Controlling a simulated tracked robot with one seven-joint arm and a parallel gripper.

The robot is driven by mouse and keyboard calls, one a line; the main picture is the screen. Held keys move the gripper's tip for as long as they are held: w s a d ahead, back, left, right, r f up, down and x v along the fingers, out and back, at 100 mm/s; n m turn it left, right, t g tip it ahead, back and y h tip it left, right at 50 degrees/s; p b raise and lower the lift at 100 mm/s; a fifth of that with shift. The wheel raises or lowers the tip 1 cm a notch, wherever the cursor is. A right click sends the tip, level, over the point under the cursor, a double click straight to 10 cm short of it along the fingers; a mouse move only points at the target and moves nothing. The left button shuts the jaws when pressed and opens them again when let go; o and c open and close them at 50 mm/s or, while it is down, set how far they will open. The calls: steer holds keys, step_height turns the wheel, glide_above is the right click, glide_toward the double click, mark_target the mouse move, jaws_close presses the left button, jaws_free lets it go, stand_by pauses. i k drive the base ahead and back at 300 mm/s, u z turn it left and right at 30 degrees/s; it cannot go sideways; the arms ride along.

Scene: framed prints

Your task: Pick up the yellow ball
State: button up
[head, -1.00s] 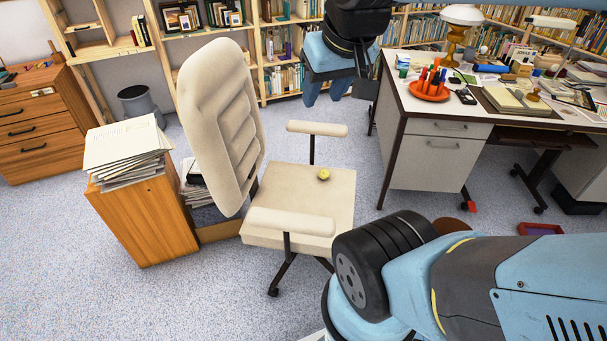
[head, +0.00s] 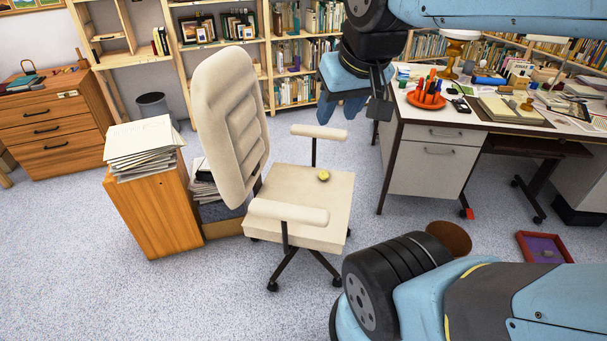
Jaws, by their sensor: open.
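The yellow ball (head: 323,176) is small and rests on the seat of the cream office chair (head: 310,200), between its two armrests. My gripper (head: 342,106) hangs above and beyond the chair, pointing down, with its blue fingers open. It is apart from the ball, and nothing shows between the fingers.
The chair's tall backrest (head: 232,125) stands left of the ball. A wooden cabinet (head: 155,215) with stacked papers (head: 142,150) is further left. A white desk (head: 430,165) with an orange pen tray (head: 426,100) stands at the right. Carpet at lower left is clear.

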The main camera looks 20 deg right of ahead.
mark_target(324, 176)
steer(key=z, duration=0.2)
steer(key=i, duration=0.9)
steer(key=u, duration=0.2)
steer(key=k, duration=0.9)
steer(key=z, duration=0.15)
steer(key=i, duration=0.95)
steer(key=u, duration=0.1)
